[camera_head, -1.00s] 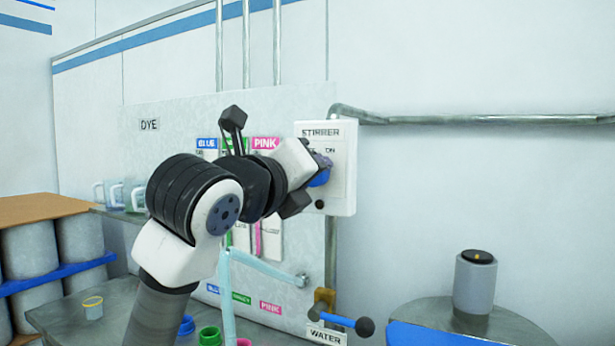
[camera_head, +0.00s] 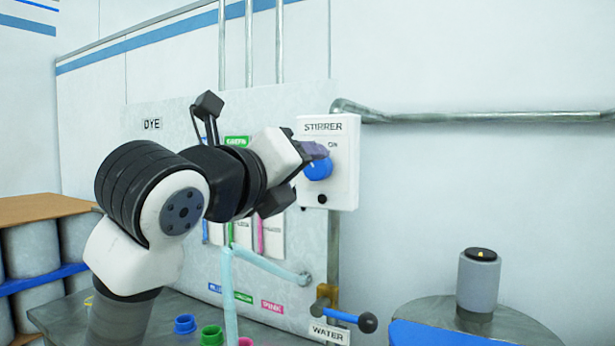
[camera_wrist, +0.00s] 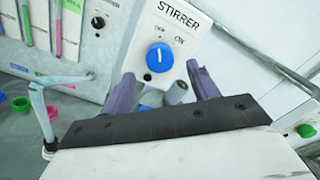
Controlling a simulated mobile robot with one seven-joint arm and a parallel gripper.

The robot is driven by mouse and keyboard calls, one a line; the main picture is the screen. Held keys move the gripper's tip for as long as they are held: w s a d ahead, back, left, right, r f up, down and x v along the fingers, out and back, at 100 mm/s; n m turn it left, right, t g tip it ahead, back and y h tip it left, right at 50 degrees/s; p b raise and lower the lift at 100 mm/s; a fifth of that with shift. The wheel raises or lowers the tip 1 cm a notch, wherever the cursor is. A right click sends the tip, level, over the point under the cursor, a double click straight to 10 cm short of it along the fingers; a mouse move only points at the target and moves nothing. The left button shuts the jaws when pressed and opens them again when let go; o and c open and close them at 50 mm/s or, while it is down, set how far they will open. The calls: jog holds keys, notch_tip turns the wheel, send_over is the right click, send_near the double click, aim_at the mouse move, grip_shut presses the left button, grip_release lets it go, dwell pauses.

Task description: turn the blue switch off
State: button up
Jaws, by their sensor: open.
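The blue switch (camera_head: 318,168) is a round knob on the white box labelled STIRRER (camera_head: 342,190). In the wrist view the blue knob (camera_wrist: 160,57) faces me, with a short white mark running roughly up and down the picture. An ON label shows at its right; the opposite label is hard to read. My gripper (camera_wrist: 163,84) is open, its two purple fingers apart on either side below the knob in the picture, with nothing between them. In the head view my gripper (camera_head: 312,152) is close to the knob and partly covers it.
A water lever (camera_head: 345,318) with a dark ball end sticks out below the box. A pipe (camera_head: 480,118) runs right along the wall. Pink and green dye channels (camera_head: 250,235) are behind my arm. A grey cylinder (camera_head: 478,282) stands on a drum at right.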

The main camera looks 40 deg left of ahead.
jog(key=b+v, duration=0.2)
jog(key=v, duration=0.7)
jog(key=shift+s, duration=0.3)
